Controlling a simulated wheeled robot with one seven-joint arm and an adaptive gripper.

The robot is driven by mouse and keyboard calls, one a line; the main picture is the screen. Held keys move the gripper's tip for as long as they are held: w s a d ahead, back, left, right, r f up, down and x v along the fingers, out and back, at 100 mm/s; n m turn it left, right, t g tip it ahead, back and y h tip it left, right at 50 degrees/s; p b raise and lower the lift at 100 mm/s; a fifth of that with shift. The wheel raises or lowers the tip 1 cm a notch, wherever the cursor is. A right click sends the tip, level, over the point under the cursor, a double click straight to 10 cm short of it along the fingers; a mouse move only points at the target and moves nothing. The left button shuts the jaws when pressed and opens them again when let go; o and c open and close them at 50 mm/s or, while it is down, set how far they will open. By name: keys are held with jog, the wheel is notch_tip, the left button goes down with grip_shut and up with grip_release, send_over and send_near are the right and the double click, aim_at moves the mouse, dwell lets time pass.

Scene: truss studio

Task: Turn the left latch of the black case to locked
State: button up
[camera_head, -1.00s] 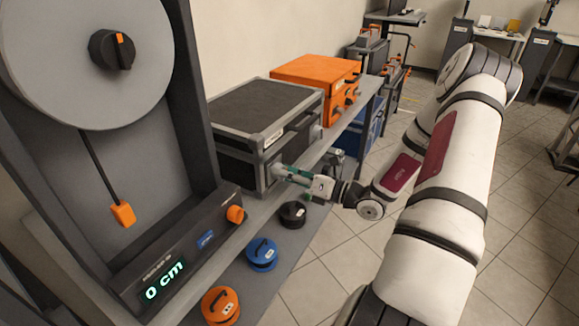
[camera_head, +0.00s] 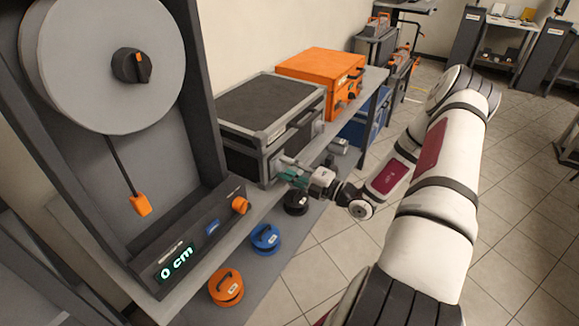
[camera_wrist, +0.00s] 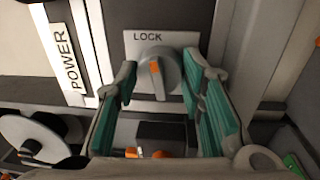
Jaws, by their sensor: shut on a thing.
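The black case (camera_head: 265,105) with grey metal edges stands on the bench in the head view. My gripper (camera_head: 283,172) reaches its front at the left end, and its teal fingers cover the left latch there. In the wrist view the left latch is a round grey knob (camera_wrist: 143,75) with an orange mark, on a white plate reading LOCK (camera_wrist: 150,38). The mark runs nearly upright, slightly tilted. My gripper (camera_wrist: 158,86) is shut on the knob, one finger on each side.
A grey stand with a dial (camera_head: 90,75) and a 0 cm display (camera_head: 176,264) stands to the left. An orange case (camera_head: 318,68) is beyond the black one. Blue (camera_head: 266,238), orange (camera_head: 226,287) and black (camera_head: 296,203) discs lie on a lower shelf.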

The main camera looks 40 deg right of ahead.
jog(key=shift+m+p, duration=0.3)
jog(key=shift+m, duration=0.9)
jog(key=shift+f, duration=0.1)
jog(key=o, duration=1.2)
jog(key=shift+c, duration=0.2)
jog(key=shift+s, duration=0.1)
jog(key=r+v, duration=0.1)
jog(key=v, duration=1)
jog(key=shift+s+f, duration=0.45)
jog(key=shift+f, duration=0.1)
